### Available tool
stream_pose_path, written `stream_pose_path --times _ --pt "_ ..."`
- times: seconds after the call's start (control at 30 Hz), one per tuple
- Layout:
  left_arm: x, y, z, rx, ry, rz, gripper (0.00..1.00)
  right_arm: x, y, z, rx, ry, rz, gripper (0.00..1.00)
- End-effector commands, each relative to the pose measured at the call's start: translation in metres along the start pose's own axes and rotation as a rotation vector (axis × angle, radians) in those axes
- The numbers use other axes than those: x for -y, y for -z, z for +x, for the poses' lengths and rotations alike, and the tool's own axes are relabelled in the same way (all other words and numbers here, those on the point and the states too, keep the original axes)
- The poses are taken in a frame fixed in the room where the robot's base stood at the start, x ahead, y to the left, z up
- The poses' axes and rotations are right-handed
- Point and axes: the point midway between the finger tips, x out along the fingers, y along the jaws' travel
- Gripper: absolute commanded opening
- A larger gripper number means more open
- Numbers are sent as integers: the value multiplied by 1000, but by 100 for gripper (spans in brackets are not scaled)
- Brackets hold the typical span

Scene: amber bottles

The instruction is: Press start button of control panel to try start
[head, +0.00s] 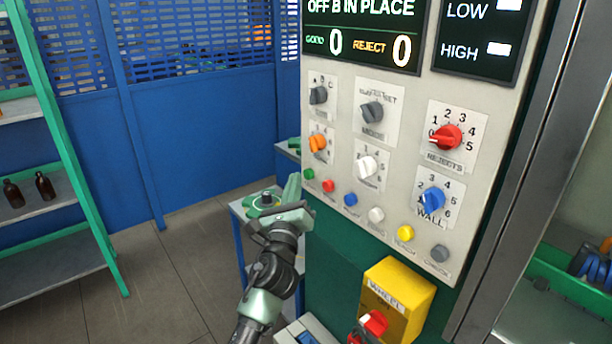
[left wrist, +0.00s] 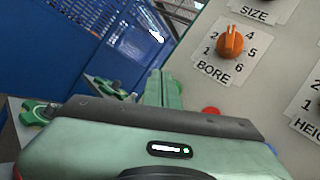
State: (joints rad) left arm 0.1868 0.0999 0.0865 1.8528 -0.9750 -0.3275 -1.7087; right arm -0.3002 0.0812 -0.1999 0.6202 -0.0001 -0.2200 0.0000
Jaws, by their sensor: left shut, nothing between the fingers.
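The control panel (head: 335,135) is a light grey face with a row of coloured buttons along its lower part. The green button (head: 308,174) is at the row's left end, with the red button (head: 327,186) beside it. The small labels are too blurred to read. My left gripper (head: 293,184) is shut and empty, its fingertips just left of the green button; I cannot tell if they touch the panel. In the left wrist view the shut fingers (left wrist: 162,88) point toward the panel's edge. The red button (left wrist: 210,111) peeks out there; the green one is hidden. My right gripper is out of view.
Knobs sit above the buttons, among them an orange bore knob (left wrist: 230,42) and a red rejects knob (head: 446,138). The display (head: 362,35) reads "OFF B IN PLACE". A yellow box (head: 398,295) juts out below. A shelf (head: 65,190) with dark bottles stands left.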

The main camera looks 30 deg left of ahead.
Motion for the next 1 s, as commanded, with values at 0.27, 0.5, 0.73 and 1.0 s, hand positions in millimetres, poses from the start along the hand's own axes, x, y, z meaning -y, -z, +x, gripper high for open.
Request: stream_pose_path --times 0.27,0.5,0.73,1.0 --pt "4 4 5 0 0 0 0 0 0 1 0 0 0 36" --pt "4 3 5 0 0 0 0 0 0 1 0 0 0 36" --pt "4 4 6 0 0 0 0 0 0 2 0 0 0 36" --pt "6 6 8 0 0 0 0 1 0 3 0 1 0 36"
